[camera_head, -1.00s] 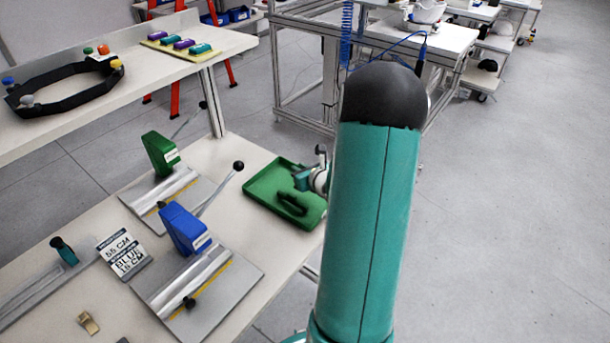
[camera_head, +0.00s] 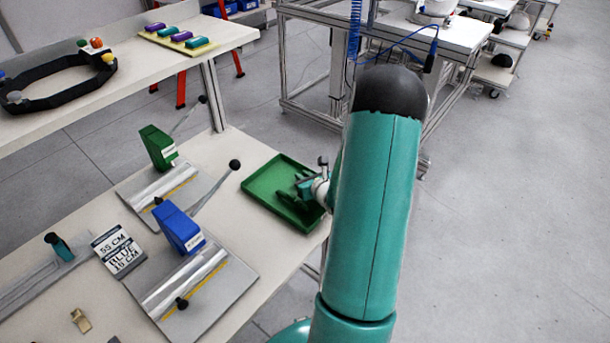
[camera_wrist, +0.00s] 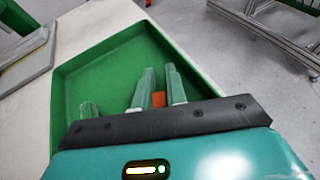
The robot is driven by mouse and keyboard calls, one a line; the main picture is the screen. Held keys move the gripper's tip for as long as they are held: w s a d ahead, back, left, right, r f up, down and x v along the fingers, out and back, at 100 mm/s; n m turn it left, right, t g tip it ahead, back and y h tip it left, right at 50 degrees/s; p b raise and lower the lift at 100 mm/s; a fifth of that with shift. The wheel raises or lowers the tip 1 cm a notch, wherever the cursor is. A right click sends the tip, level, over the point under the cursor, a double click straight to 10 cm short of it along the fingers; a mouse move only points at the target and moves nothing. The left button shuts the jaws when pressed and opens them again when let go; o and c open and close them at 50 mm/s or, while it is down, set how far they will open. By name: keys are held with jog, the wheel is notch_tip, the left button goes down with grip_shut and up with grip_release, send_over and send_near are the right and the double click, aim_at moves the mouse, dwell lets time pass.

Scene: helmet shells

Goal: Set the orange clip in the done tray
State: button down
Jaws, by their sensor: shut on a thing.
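The green done tray (camera_head: 262,183) lies on the right end of the workbench, and its floor and rim fill much of the wrist view (camera_wrist: 110,62). My gripper (camera_head: 305,188) is over the tray in the head view. In the wrist view my gripper (camera_wrist: 158,88) is shut on the orange clip (camera_wrist: 159,99), a small orange piece between the fingers. Most of the clip is hidden by the fingers and the dark palm edge. I cannot tell whether the clip touches the tray floor. The visible tray floor looks empty.
A blue-handled press (camera_head: 180,228) and a green-handled press (camera_head: 158,148) stand left of the tray. A label card (camera_head: 118,250) and a small tan clip (camera_head: 80,320) lie farther left. A shelf above holds a black ring (camera_head: 60,85) and several coloured pieces.

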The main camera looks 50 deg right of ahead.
jog(key=shift+f, duration=0.15)
jog(key=c, duration=1.9)
grip_release()
jog(key=shift+f, duration=0.1)
jog(key=o, duration=0.5)
jog(key=shift+c, duration=0.2)
